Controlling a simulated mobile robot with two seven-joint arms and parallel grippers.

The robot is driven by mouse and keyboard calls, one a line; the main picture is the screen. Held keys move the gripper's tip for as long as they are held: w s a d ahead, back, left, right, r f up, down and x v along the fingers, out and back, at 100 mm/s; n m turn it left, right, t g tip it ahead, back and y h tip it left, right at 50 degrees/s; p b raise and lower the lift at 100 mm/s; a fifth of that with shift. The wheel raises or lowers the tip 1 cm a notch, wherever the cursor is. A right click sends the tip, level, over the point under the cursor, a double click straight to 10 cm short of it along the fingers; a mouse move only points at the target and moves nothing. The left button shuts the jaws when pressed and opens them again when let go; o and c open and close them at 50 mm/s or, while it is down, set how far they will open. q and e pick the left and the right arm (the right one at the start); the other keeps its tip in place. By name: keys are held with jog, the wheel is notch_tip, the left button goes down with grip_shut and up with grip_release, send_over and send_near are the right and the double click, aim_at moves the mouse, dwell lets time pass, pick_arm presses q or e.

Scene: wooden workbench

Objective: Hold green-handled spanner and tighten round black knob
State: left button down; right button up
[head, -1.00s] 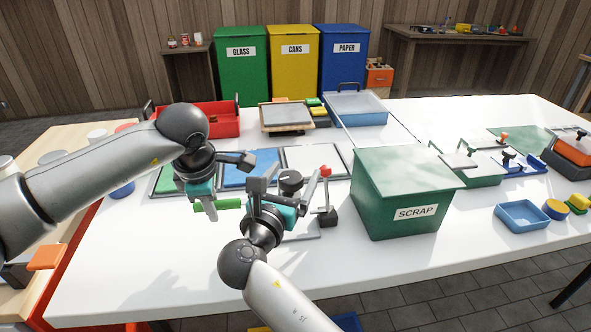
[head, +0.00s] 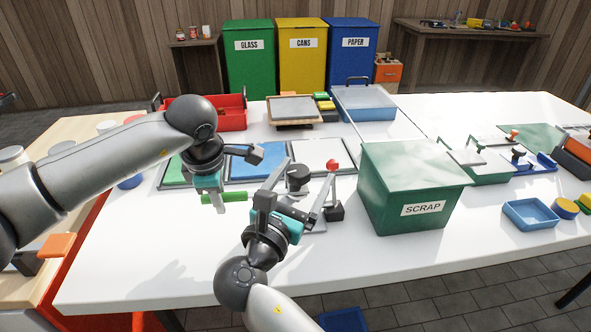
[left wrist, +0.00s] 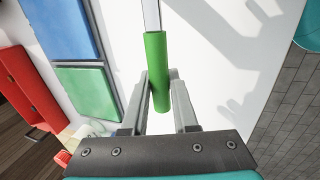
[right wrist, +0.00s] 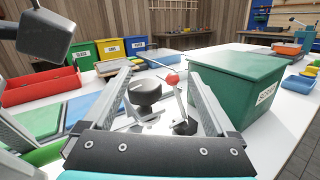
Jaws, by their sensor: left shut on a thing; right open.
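The green-handled spanner (head: 222,197) is in my left gripper (head: 222,198), which is shut on the green handle. In the left wrist view the handle (left wrist: 156,72) sits between the fingers and its metal shaft runs out of the top of the picture. The round black knob (head: 298,175) stands upright on a grey plate. My right gripper (head: 308,170) is open and empty. In the right wrist view the knob (right wrist: 145,92) shows between its spread fingers, beyond them; I cannot tell the exact gap. The spanner's far end is hidden in the head view.
A red-balled lever (head: 333,165) stands right of the knob, close to my right gripper's finger. The green SCRAP bin (head: 410,190) is further right. Blue (head: 258,163) and white (head: 322,153) panels lie behind. The front of the white table (head: 150,265) is clear.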

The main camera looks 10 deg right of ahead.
jog(key=w+d+r+m+t+h, duration=0.2)
jog(key=d+r+m+t+h, duration=0.25)
jog(key=r, duration=0.65)
jog(key=w+a+r+n+t+y, duration=0.2)
jog(key=w+a+r+n+y, duration=0.3)
jog(key=y, duration=0.5)
jog(key=w+a+r+n+t+y, duration=0.3)
jog(key=a+n+y, duration=0.3)
jog(key=n+y, duration=0.25)
jog(key=a+r+n+g+y, duration=0.2)
jog(key=a+n+g+y, duration=1)
jog(key=n+y, duration=0.15)
jog(key=n+g+h, duration=1.4)
jog(key=n+h, duration=0.2)
jog(key=h, duration=0.2)
send_near(298, 170)
notch_tip(298, 170, down, 9)
jog(key=shift+s+d+r, duration=0.1)
jog(key=shift+s+d, duration=0.05)
